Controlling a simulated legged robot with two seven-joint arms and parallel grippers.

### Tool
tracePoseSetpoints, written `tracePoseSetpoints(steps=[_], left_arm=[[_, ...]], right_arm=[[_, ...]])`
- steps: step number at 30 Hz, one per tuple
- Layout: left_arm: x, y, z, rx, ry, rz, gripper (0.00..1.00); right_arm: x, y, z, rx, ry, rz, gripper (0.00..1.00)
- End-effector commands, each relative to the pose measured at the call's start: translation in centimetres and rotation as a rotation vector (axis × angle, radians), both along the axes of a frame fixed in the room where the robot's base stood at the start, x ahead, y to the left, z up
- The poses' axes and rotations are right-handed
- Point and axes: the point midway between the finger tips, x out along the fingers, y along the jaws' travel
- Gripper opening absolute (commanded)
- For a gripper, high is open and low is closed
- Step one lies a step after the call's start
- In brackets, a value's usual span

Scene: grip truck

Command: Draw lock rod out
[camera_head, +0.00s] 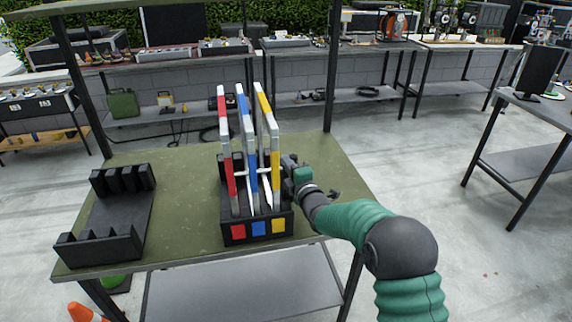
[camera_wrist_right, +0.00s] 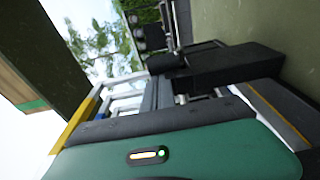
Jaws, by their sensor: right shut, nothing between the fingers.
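A black rack (camera_head: 257,230) on the green table holds three tall upright panels: red and white (camera_head: 224,130), blue and white (camera_head: 246,130), yellow and white (camera_head: 268,120). A thin pale lock rod (camera_head: 240,173) runs crosswise at mid-height of the panels; its right end is hard to make out by my gripper. My right gripper (camera_head: 289,166) is at the right side of the rack, close beside the yellow panel, shut with nothing between its fingers. The right wrist view shows the rack (camera_wrist_right: 235,65) and panel edges (camera_wrist_right: 122,100) close by. My left gripper is out of view.
An empty black rack (camera_head: 100,250) stands at the left of the green table (camera_head: 180,150). Table posts rise at the back corners. An orange cone (camera_head: 82,312) is on the floor at the lower left. Workbenches with equipment line the back.

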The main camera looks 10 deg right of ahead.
Motion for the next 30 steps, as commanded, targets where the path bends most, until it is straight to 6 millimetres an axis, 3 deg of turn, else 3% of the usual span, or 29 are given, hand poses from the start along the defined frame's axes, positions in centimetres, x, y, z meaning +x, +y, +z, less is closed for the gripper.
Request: tracePoseSetpoints(steps=[18,24,30], left_arm=[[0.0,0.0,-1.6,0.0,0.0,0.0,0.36],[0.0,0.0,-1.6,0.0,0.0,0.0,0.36],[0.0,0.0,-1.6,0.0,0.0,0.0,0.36]], right_arm=[[0.0,-13.8,0.0,-0.001,0.0,-0.007,0.0],[0.0,-16.1,0.0,0.0,0.0,-0.005,0.0],[0.0,-16.8,0.0,0.0,0.001,-0.005,0.0]])
